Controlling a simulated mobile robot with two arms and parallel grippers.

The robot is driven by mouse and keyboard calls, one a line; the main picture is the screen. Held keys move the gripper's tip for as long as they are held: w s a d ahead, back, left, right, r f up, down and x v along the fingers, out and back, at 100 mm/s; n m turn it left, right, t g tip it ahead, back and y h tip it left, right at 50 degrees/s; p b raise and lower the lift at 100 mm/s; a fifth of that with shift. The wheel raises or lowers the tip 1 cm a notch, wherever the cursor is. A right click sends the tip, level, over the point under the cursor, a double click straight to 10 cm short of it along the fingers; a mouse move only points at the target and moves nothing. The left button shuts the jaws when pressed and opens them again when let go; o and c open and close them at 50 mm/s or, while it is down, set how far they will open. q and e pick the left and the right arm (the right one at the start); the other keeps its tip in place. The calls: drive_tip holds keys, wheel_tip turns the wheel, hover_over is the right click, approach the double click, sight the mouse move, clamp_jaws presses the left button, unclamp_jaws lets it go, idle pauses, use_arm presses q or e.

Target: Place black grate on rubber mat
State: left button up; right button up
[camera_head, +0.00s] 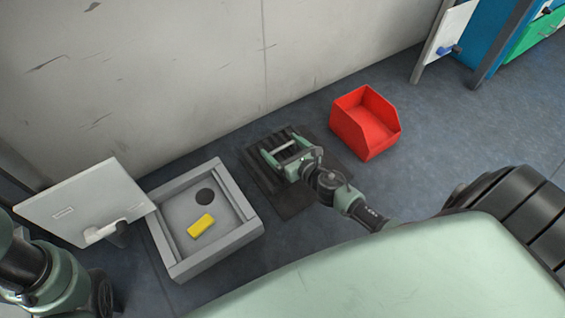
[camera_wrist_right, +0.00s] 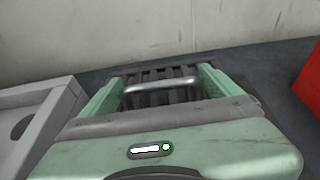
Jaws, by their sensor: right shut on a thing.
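The black grate (camera_head: 284,133) is a slatted dark piece with a silver bar handle, beneath my right gripper (camera_head: 281,148). In the right wrist view the grate (camera_wrist_right: 158,74) shows its dark slats between and beyond the green fingers, and my right gripper (camera_wrist_right: 160,86) is shut on it at the silver handle. The dark rubber mat (camera_head: 292,208) lies on the floor under the grate. I cannot tell whether the grate touches the mat or is slightly above it. My left gripper is not in view; only parts of the left arm show at lower left.
A red open bin (camera_head: 352,132) stands right of the mat. A grey open box (camera_head: 168,250) with a yellow block (camera_head: 201,226) inside stands to the left. A white panel (camera_head: 82,203) is left of the box. A concrete wall (camera_head: 180,70) runs behind.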

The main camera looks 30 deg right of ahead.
sight(282, 156)
drive_tip(key=shift+f+b, duration=2.05)
drive_tip(key=shift+f, duration=0.4)
drive_tip(key=o, duration=1.5)
drive_tip(key=shift+r, duration=0.1)
drive_tip(key=shift+s+r+p, duration=0.15)
drive_tip(key=shift+p, duration=0.15)
drive_tip(key=v, duration=1.1)
drive_tip(key=shift+s+r+p, duration=0.1)
drive_tip(key=shift+s+p, duration=0.2)
drive_tip(key=shift+p, duration=0.05)
